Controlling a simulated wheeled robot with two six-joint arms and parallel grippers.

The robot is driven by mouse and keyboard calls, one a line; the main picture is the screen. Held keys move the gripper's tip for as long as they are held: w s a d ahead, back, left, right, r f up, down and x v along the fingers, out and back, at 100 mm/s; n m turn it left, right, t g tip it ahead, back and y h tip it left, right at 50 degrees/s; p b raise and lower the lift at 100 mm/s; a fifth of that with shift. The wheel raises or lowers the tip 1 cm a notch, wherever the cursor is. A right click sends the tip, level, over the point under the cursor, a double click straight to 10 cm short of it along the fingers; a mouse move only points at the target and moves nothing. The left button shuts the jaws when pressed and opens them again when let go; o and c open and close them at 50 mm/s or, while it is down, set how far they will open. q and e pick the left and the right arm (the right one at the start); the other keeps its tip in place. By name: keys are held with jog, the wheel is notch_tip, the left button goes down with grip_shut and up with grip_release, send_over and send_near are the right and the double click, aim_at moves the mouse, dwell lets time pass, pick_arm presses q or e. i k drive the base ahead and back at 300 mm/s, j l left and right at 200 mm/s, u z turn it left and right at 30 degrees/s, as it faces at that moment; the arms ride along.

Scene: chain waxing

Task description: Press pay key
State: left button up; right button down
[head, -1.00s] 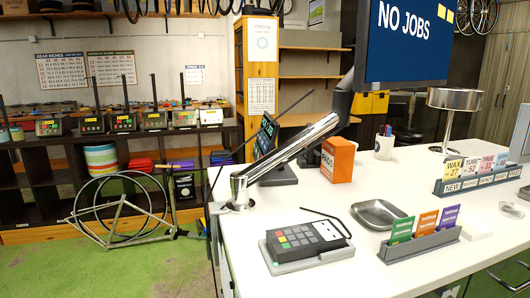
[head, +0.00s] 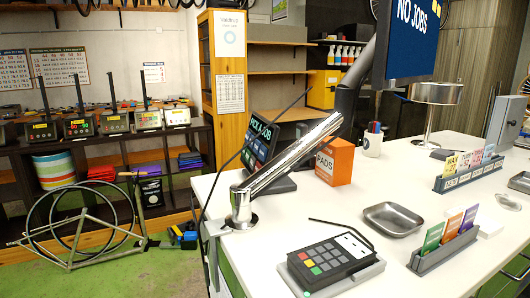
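The payment terminal (head: 330,260) lies on the white counter at the front. It is dark, with a keypad of grey keys and a few coloured ones: red, yellow and green. The green key (head: 316,270) is near its front left edge. A white card or slip (head: 353,245) shows at its right end, and a thin dark rod or cable bends over it. Which key is the pay key cannot be read. Neither of my grippers shows in the head view.
A tablet (head: 262,145), an orange PADS box (head: 335,162), a metal tray (head: 392,218) and a card holder (head: 445,248) stand around. Counter left of the terminal is clear.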

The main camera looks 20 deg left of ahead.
aim_at(247, 158)
jog(key=i+j+z, duration=0.1)
jog(key=j+z, duration=0.15)
jog(key=j, duration=1.4)
jog(key=j+z, duration=0.25)
jog(key=j, duration=2)
jog(key=k+j, duration=0.1)
jog(key=j, duration=0.5)
